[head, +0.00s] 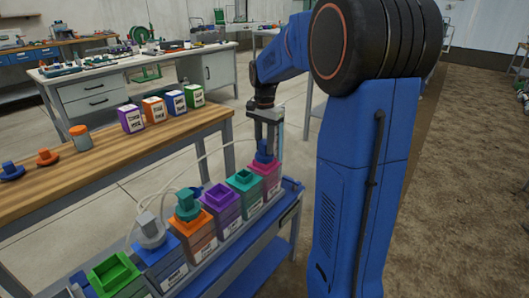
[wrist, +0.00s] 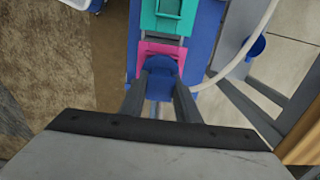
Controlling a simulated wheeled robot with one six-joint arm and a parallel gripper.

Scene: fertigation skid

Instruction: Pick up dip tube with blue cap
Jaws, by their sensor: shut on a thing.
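The blue cap (head: 264,152) of the dip tube is between the fingers of my gripper (head: 266,142), at the pink container (head: 268,170) at the far right end of the row. In the wrist view my gripper (wrist: 160,88) is shut on the blue cap (wrist: 160,66), one finger on each side. The cap covers part of the pink container's top (wrist: 146,47). I cannot tell whether it is seated in the opening or just above it. The part of the tube below the cap is hidden.
Next to pink stand teal (head: 243,180), purple (head: 221,199) and orange (head: 196,232) containers, then blue and green ones. A pale hose (wrist: 236,66) curves close to my right finger. The wooden bench (head: 110,150) at left holds another blue cap (head: 11,171) and small boxes.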

